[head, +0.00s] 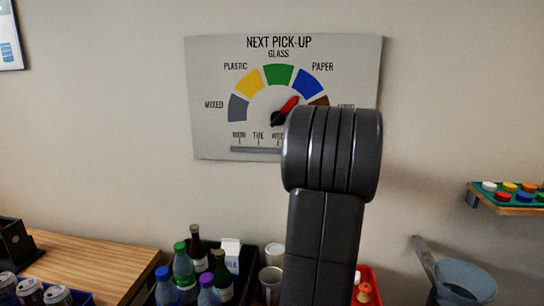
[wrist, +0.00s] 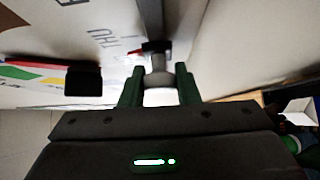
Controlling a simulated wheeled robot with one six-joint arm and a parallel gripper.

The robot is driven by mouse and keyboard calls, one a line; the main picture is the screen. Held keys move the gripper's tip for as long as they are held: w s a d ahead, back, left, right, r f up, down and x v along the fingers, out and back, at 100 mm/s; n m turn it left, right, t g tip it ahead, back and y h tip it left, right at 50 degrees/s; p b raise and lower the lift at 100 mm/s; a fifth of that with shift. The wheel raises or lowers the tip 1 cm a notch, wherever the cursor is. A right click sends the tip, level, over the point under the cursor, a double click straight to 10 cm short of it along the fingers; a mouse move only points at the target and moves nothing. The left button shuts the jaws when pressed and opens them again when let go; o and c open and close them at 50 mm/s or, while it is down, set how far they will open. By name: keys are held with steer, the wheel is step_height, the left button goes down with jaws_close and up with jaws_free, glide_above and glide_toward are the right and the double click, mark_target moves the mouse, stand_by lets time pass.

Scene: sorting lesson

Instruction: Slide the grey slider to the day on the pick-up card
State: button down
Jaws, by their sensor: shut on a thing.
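The grey slider (wrist: 158,78) shows in the wrist view as a pale round knob on a dark base with a small red pointer. Its pointer is close to the tick by the THU label. My gripper (wrist: 159,82) is shut on the knob, with one green finger on each side. The slider's grey track (head: 255,150) runs along the bottom of the NEXT PICK-UP board (head: 208,80) in the head view. My arm hides the track's right part, the slider and my gripper there. A card (head: 10,38) is cut off at the upper left; no day can be read on it.
The board's dial has a red pointer (head: 290,104) aimed up-right, between blue and brown. Below stand several bottles (head: 184,270), cans (head: 30,290) and a wooden table (head: 90,262). A shelf with coloured caps (head: 510,198) is at the right, above a grey-blue container (head: 465,280).

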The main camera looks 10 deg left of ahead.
steer(key=shift+d, duration=0.8)
steer(key=c, duration=1.1)
jaws_free()
steer(key=b+v, duration=0.2)
steer(key=v, duration=1.1)
steer(key=shift+s+d, duration=0.3)
steer(key=shift+w+a, duration=0.1)
